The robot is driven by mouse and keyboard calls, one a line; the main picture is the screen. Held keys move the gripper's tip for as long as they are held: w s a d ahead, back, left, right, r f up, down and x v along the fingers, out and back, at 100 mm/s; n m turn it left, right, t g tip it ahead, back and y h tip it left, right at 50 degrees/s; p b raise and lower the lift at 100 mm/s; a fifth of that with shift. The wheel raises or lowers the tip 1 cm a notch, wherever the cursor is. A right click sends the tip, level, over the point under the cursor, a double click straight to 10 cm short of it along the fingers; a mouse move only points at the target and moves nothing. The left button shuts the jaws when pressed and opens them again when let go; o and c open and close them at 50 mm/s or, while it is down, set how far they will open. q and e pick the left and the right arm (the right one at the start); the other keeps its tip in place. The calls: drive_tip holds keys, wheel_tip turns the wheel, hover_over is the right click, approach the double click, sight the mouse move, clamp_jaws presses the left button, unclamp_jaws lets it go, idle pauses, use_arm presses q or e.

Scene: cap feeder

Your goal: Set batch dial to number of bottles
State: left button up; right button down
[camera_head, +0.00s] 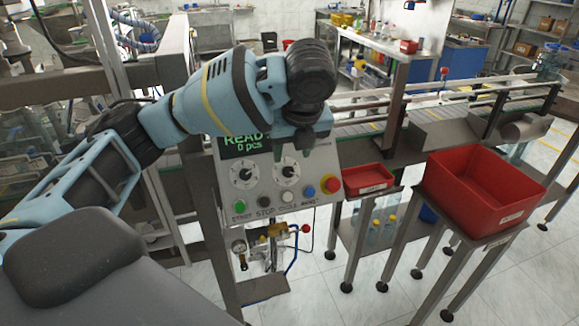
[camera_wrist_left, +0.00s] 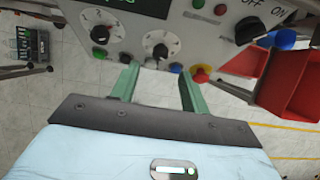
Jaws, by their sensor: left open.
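The control panel (camera_head: 265,185) has a dark screen (camera_head: 245,145) with green text reading "READY" and "0 pcs". Below it are a left dial (camera_head: 243,174) and a right dial (camera_head: 287,171), each with a white scale; their small labels are unreadable. They also show in the left wrist view as the left dial (camera_wrist_left: 101,33) and the right dial (camera_wrist_left: 160,46). My left gripper (camera_head: 292,149) is open and empty in front of the panel, just above the right dial. In the left wrist view its green fingers (camera_wrist_left: 158,76) straddle the line toward the right dial, apparently without touching it.
A green button (camera_head: 239,206), a blue button (camera_head: 309,191) and a red mushroom button (camera_head: 331,184) line the panel's lower part. A small red tray (camera_head: 367,179) and a large red bin (camera_head: 484,187) stand right. Yellow-capped bottles (camera_head: 382,228) stand below the small tray.

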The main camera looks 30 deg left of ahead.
sight(288, 170)
use_arm(q)
drive_tip(key=shift+x, duration=3.4)
drive_tip(key=c, duration=1)
